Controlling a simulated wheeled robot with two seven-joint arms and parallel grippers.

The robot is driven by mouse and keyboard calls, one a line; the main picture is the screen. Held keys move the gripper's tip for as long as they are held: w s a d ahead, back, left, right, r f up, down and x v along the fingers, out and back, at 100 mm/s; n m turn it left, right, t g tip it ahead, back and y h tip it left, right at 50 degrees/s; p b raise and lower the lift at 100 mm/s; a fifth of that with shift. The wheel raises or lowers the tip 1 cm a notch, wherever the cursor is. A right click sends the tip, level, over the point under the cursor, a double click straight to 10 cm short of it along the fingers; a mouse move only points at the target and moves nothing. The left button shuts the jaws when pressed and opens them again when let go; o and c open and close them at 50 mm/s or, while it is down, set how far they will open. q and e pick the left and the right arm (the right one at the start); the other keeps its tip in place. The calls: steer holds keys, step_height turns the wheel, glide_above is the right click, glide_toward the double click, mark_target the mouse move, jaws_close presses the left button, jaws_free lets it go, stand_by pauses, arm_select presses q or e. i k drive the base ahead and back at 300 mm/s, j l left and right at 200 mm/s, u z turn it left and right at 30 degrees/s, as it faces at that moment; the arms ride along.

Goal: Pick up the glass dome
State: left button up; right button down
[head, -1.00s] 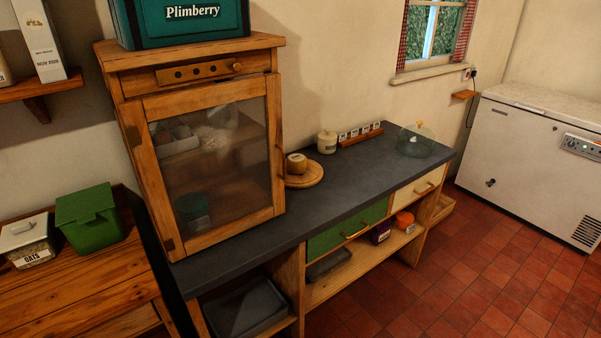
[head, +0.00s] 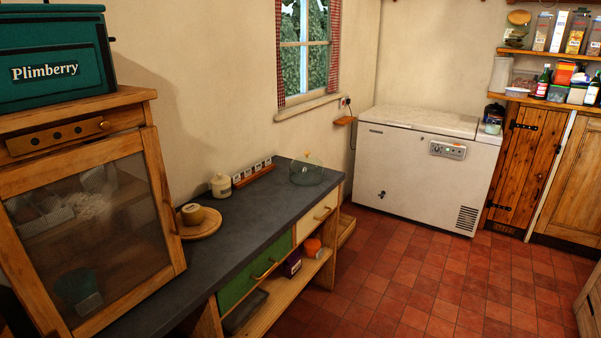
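The glass dome (head: 306,172) is clear with a small orange knob on top. It stands upright at the far right end of the dark grey counter (head: 250,213), in the head view. Neither of my grippers is in view, and nothing touches the dome.
A wooden cabinet (head: 158,200) with a mesh door stands on the counter's near end. A round board (head: 205,229), a lidded jar (head: 221,186) and a small rack (head: 254,174) sit left of the dome. A white chest freezer (head: 415,175) stands beyond. The red tiled floor (head: 400,270) is clear.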

mark_target(307, 170)
steer(key=i+l, duration=0.2)
steer(key=i, duration=0.25)
steer(key=i+l+z, duration=0.1)
steer(key=i, duration=0.35)
steer(key=i+l, duration=0.25)
steer(key=i, duration=0.2)
